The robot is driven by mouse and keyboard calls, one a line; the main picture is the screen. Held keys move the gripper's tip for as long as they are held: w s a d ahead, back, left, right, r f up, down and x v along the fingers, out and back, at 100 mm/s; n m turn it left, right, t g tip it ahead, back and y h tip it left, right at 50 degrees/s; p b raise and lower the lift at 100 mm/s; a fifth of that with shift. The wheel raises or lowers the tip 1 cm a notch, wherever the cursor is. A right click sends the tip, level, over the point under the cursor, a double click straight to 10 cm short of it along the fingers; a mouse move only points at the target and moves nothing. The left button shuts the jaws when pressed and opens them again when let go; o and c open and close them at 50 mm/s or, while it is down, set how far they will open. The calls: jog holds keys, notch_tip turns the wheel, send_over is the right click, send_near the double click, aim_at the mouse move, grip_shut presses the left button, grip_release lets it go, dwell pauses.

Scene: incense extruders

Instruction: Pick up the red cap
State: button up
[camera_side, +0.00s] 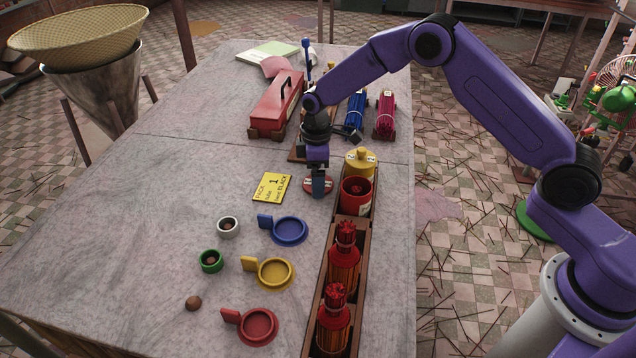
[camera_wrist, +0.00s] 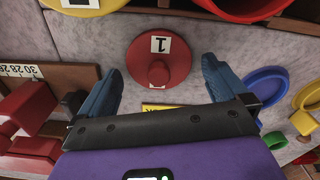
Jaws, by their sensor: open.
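The red cap (camera_wrist: 158,62) is a flat round lid with a central knob and a white label marked 1. It lies on the grey table. In the side view, the red cap (camera_side: 309,186) is partly hidden under my gripper (camera_side: 319,191). In the wrist view, my gripper (camera_wrist: 160,82) is open, with one blue finger on each side of the cap. The fingers appear apart from the cap and nothing is between them but the cap's knob side. Exact height above the cap is hard to tell.
A wooden rack (camera_side: 337,231) close on the right holds an open red canister (camera_side: 355,197), a yellow-lidded one (camera_side: 360,160) and red extruders (camera_side: 345,258). A yellow card (camera_side: 272,188) lies left. Blue (camera_side: 290,230), yellow and red shallow dishes lie in front.

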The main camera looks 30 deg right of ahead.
jog(key=shift+f, duration=0.25)
jog(key=c, duration=0.9)
jog(key=shift+c, duration=0.2)
jog(key=shift+r, duration=0.15)
